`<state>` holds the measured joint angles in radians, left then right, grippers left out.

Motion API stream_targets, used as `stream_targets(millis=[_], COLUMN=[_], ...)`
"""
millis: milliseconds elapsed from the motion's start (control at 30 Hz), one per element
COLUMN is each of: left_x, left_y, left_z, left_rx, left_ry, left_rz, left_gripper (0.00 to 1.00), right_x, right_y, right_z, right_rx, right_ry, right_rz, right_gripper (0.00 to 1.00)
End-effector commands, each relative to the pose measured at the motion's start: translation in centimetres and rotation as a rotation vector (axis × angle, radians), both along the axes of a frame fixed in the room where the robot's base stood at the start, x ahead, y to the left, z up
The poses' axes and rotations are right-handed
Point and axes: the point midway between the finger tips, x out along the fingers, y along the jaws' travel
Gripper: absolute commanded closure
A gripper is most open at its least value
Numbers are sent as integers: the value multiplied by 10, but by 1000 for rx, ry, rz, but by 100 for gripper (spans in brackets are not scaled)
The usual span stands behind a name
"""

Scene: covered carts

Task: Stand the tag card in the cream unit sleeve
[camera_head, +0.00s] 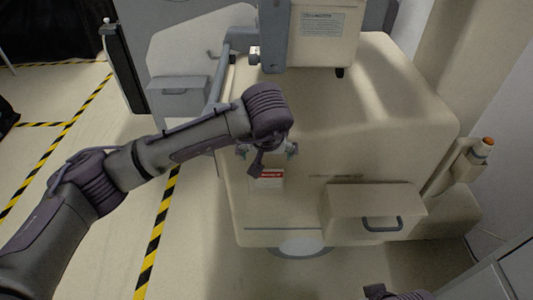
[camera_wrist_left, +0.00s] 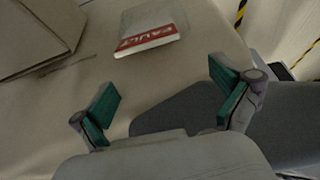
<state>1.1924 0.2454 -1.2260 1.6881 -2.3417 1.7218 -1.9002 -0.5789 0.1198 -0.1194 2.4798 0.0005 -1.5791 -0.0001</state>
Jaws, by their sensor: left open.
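The tag card (camera_wrist_left: 147,39), white with a red band lettered FAULT, stands in a pale, see-through sleeve (camera_wrist_left: 153,17) on the cream unit (camera_head: 236,205). Its red band shows at the sleeve's edge nearest my gripper; the card's lower part is hard to make out. In the head view the card (camera_head: 271,174) is just below my left gripper (camera_head: 267,153). That gripper is open and empty, its green-padded fingers apart and clear of the card in the left wrist view (camera_wrist_left: 166,88). A dark part of my right arm shows at the bottom edge; its fingers are unclear.
A drawer-like box with a grey handle (camera_head: 382,223) juts from the unit's front, right of the sleeve. A holder with an orange-topped item (camera_head: 487,142) is on the right side. A grey-blue post (camera_head: 277,40) stands above. Striped floor tape runs at left.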

Motion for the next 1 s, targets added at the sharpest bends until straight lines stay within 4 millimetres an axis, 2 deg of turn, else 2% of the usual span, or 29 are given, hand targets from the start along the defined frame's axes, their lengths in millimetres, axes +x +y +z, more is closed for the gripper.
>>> stream_targets(millis=[167,400,600,767,1000], left_x=[-9,-31,-44,-49,-49], left_y=[0,0,0,0,0], left_z=[24,71,98,106,107], left_rx=[-1,0,-1,1,0], left_ry=[-6,-6,-4,-1,-1], left_rz=[-2,-1,0,0,0], left_gripper=[0,0,0,0,0], right_x=[0,-1,-1,-1,-1], right_y=[0,0,0,0,0], right_z=[0,0,0,0,0], right_rx=[0,0,0,0,0], right_ry=[1,2,2,2,2], right_rz=[0,0,0,0,0], right_gripper=[60,60,60,60,60])
